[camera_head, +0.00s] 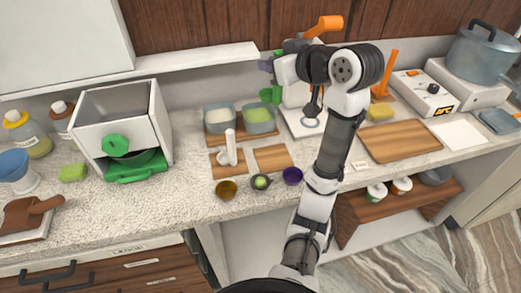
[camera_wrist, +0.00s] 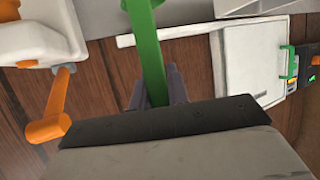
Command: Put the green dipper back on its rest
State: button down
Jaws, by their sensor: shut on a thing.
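The green dipper (camera_head: 270,95) is held up near the back of the counter, its green cup above the tub with green contents (camera_head: 259,120). My gripper (camera_head: 267,66) is shut on the dipper's handle. In the wrist view the green handle (camera_wrist: 147,50) passes between the fingers of my gripper (camera_wrist: 158,92). A wooden board (camera_head: 226,170) with a white upright piece (camera_head: 230,147) lies in front of the tubs. I cannot tell for certain whether this is the dipper's rest. The dipper's cup is not visible in the wrist view.
A white machine (camera_head: 292,94) with an orange crank (camera_head: 326,25) stands behind my arm, close to the dipper. A tub with white contents (camera_head: 219,118) is to the left. Bowls (camera_head: 226,190) line the front edge. A bare wooden board (camera_head: 400,143) lies right.

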jog(key=shift+w+d+f, duration=0.1)
jog(key=shift+w, duration=0.05)
notch_tip(320, 180, down, 20)
jog(key=b, duration=0.7)
jog(key=shift+r+b, duration=0.25)
jog(key=shift+b, duration=0.15)
jog(key=shift+f, duration=0.1)
jog(key=c, duration=1.8)
grip_release()
jog(key=shift+f, duration=0.1)
jog(key=o, duration=0.4)
jog(key=shift+o, duration=0.2)
